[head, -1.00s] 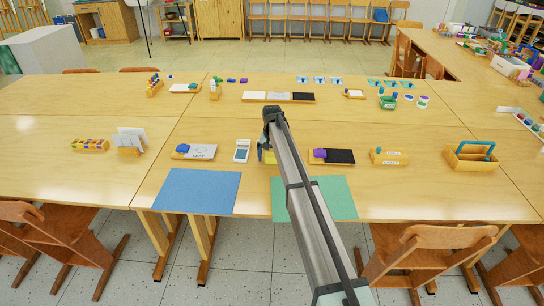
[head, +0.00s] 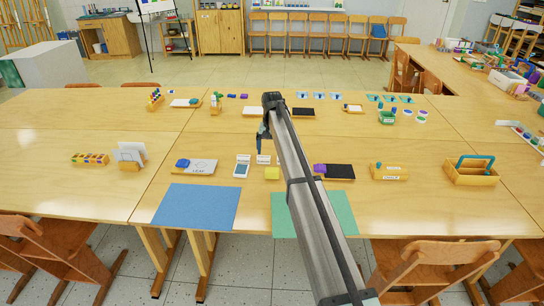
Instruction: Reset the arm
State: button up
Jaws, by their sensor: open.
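My arm reaches up from the bottom over the middle of the table (head: 90,200). My gripper (head: 260,148) hangs at its far end, above the table between the front row of items and the back row. It is small and partly hidden behind the arm's end; it is open, and I see nothing held in it. Below it are a small open white case (head: 241,170), a second white piece (head: 263,159) and a yellow block (head: 272,173), apart from the gripper.
A blue mat (head: 197,206) and a green mat (head: 336,213), partly behind my arm, lie at the front edge. A blue-topped board (head: 195,166) is left, a purple-and-black tray (head: 338,171) right. A wooden caddy (head: 471,176) stands far right. Chairs line the front.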

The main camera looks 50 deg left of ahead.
jog(key=shift+r, duration=0.35)
dwell(0.3)
